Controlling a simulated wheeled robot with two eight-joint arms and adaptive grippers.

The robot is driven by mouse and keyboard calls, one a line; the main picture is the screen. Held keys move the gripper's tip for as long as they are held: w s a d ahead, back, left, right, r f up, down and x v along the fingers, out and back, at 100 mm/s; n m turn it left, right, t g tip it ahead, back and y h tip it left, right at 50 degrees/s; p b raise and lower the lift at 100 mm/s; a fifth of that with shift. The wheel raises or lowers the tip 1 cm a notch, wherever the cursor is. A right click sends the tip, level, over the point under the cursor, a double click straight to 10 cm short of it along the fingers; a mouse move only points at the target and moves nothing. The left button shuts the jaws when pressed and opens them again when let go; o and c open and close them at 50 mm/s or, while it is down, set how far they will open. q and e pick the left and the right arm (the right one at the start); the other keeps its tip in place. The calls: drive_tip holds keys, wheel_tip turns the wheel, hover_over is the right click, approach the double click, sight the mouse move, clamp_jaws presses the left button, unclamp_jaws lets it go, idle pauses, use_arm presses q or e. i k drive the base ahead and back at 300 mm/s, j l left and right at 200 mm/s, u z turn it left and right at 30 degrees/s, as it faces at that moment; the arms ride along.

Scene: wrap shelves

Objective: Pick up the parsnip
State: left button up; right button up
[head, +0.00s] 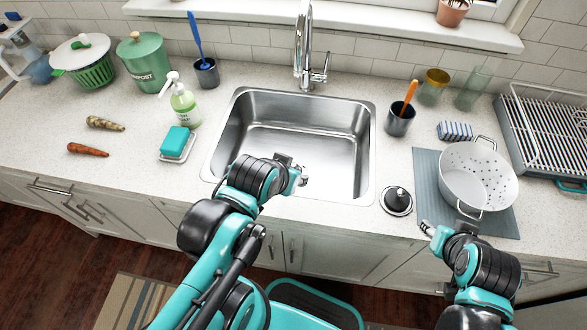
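The parsnip (105,124) is a tan, dark-mottled root lying on the counter at the left. A reddish-orange carrot (87,150) lies in front of it, a little apart. My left gripper (296,171) is over the near part of the sink, far to the right of the parsnip. Its fingers are small and partly hidden by my wrist, so its opening is unclear. My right gripper (428,229) is at the counter's front edge near the grey mat, far from the parsnip. Its opening is also unclear.
A teal sponge (175,140) on a dish and a soap bottle (185,105) stand between the parsnip and the sink (228,150). A green compost bin (142,62) and a salad spinner (92,72) stand behind the parsnip. A white colander (478,175) sits at right. Counter around the roots is clear.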

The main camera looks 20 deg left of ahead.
sight(93, 121)
drive_tip(key=k, duration=0.3)
drive_tip(key=k+u, duration=0.1)
drive_tip(key=u, duration=0.4)
drive_tip(key=k+j+u, duration=0.1)
drive_tip(key=u, duration=0.35)
drive_tip(key=k+j+u, duration=0.1)
drive_tip(key=u, duration=0.4)
drive_tip(key=i+u, duration=0.55)
drive_tip(key=k+l+z, duration=0.75)
drive_tip(key=l, duration=0.25)
drive_tip(key=k+l+z, duration=0.25)
drive_tip(key=l, duration=0.15)
drive_tip(key=i+j+z, duration=0.15)
drive_tip(key=j, duration=0.45)
drive_tip(key=i+j+z, duration=0.15)
drive_tip(key=j, duration=0.5)
drive_tip(key=i+j+z, duration=0.1)
drive_tip(key=j, duration=0.55)
drive_tip(key=i+j+z, duration=0.15)
drive_tip(key=j, duration=0.5)
drive_tip(key=k, duration=0.05)
